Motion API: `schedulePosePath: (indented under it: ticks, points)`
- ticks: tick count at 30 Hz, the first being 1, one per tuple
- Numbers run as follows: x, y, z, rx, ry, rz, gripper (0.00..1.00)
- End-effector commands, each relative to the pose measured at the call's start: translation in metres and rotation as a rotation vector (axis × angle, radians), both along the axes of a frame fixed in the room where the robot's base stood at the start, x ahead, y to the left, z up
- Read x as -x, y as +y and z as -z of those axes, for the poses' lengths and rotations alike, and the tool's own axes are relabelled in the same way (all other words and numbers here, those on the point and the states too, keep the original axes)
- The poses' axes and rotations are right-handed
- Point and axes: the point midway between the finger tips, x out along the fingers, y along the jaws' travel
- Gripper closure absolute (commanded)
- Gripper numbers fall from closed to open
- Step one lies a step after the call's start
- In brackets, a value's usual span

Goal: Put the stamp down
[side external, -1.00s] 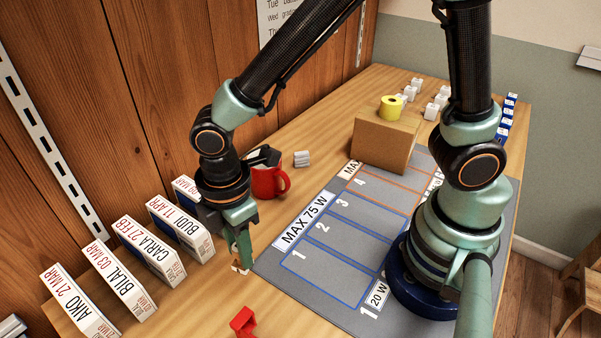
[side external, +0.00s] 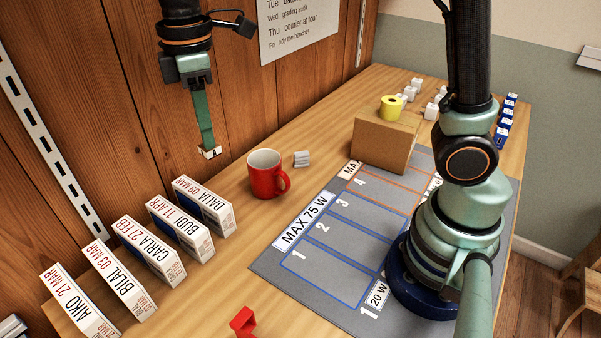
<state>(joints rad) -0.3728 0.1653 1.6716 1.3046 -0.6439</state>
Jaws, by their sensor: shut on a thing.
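My gripper (side external: 207,150) hangs high at the upper left, in front of the wooden wall, with its green fingers pointing down. It is shut on the stamp (side external: 212,153), of which only a small whitish piece with dark marks shows at the fingertips. The fingers hide the rest of it. The stamp is in the air, clear of the table (side external: 235,270), and appears above the row of boxes and left of the red mug in the picture.
Several labelled white boxes (side external: 122,280) stand in a row at the left. A red mug (side external: 265,180) and a small red object (side external: 243,322) stand on the table. A grey mat (side external: 268,268) with numbered cells and a cardboard box (side external: 383,142) lie right. Bare wood separates boxes and mat.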

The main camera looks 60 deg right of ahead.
Motion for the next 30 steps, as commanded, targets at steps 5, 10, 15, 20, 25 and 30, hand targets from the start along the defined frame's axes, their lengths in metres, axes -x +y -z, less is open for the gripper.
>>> schedulePosePath:
  ticks: [5,10,15,20,25,30]
  points:
    - [-0.060,-0.071,-0.006,0.001,0.002,0.246,1.00]
    - [-0.097,-0.146,-0.008,0.000,0.001,0.461,1.00]
    - [-0.118,-0.228,-0.007,0.000,0.001,0.665,1.00]
    - [-0.120,-0.307,-0.004,0.000,0.002,0.851,1.00]
    - [-0.107,-0.390,0.002,0.000,0.001,1.044,1.00]
    - [-0.081,-0.463,0.009,-0.001,0.001,1.220,1.00]
